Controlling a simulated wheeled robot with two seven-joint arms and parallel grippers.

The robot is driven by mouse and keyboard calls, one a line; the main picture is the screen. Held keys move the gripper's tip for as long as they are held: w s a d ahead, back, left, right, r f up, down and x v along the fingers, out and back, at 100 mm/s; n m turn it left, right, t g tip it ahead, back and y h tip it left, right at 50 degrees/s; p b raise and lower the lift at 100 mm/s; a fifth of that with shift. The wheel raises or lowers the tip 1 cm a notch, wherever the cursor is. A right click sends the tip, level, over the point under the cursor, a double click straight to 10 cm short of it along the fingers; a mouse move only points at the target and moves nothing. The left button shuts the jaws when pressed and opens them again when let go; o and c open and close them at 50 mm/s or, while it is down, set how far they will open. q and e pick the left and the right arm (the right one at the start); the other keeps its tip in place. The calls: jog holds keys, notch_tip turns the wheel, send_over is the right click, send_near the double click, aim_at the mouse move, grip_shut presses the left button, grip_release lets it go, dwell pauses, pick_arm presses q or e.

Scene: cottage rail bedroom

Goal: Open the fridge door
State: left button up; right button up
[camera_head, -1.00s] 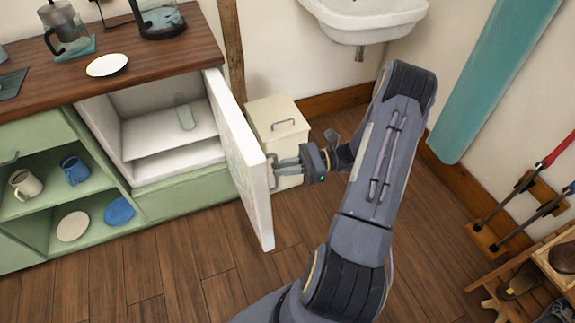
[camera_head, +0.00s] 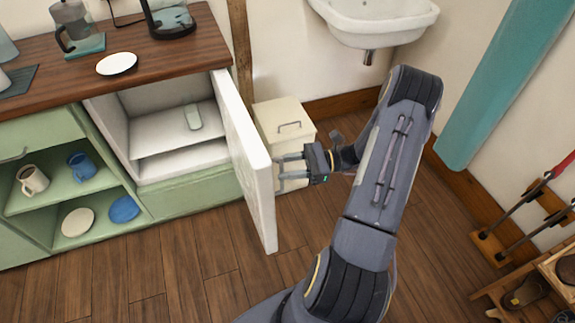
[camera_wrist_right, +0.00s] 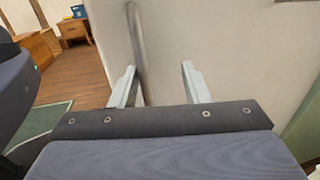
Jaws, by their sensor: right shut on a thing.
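The white fridge door (camera_head: 246,150) stands wide open, hinged on its right side and swung out from the counter front. The fridge interior (camera_head: 178,118) is exposed, with a white shelf and a small pale item on it. My right gripper (camera_head: 281,169) is at the outer face of the door near its free edge, shut on the door handle. In the right wrist view, the grey handle bar (camera_wrist_right: 138,50) passes between the fingers (camera_wrist_right: 158,78), close to the left one, in front of the pale door face. My left gripper is not in view.
A cream bin (camera_head: 285,123) stands behind the door, near my right gripper. A sink (camera_head: 375,22) hangs above. Green shelves (camera_head: 100,195) with mugs and plates are left of the fridge. A shoe rack (camera_head: 510,290) stands at lower right. The wooden floor (camera_head: 190,275) in front is clear.

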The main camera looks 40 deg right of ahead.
jog(key=v, duration=0.7)
jog(key=shift+d, duration=0.4)
jog(key=shift+w, duration=0.1)
